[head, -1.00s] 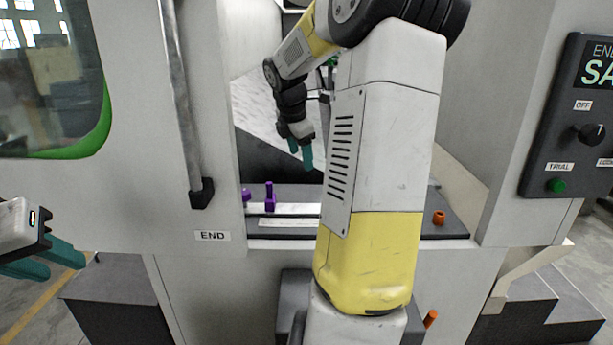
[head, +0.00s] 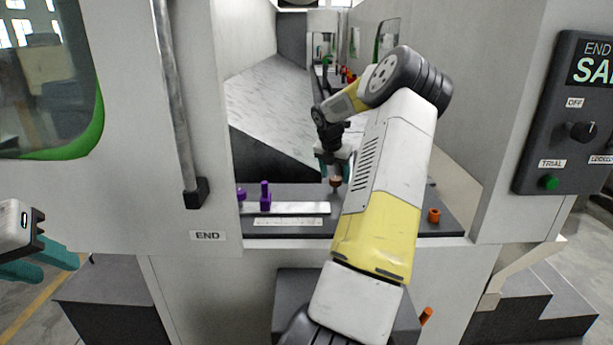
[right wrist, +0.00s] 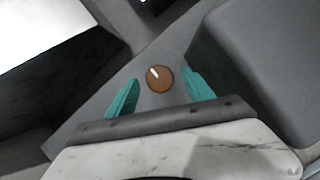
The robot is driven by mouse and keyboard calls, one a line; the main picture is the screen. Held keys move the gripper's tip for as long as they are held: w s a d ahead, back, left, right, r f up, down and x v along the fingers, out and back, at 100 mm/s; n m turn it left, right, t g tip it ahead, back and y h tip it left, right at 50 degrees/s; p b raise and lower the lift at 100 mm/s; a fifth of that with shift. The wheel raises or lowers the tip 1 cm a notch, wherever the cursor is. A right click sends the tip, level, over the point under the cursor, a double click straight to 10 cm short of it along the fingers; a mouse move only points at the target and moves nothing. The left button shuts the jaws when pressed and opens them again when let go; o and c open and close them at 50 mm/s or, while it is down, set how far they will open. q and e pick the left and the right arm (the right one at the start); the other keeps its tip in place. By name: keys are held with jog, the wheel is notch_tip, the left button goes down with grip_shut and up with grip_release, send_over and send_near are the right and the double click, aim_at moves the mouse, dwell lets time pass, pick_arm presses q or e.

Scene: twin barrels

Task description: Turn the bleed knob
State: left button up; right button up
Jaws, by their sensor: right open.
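A round brown knob (right wrist: 160,79) with a white pointer mark shows in the right wrist view, its mark pointing up and slightly left. I take it as the bleed knob; no label on it is readable. In the head view it (head: 336,183) is small, at the back of the dark ledge. My right gripper (head: 335,172) is open and points down over it. In the right wrist view the teal fingers (right wrist: 162,92) stand on either side of the knob, with gaps; contact is not visible. My left gripper (head: 45,262) is open and empty at the far left.
Purple pegs (head: 265,196) and a pale bar (head: 290,208) lie left on the ledge; an orange piece (head: 434,215) is at right. The door with its handle (head: 180,110) stands left, a control panel (head: 570,120) right. A grey block (right wrist: 255,60) is close right in the wrist view.

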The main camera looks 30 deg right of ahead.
jog(key=shift+w+d+f, duration=0.1)
jog(key=shift+d+f, duration=0.05)
jog(key=shift+f, duration=0.4)
jog(key=shift+c, duration=0.2)
grip_shut()
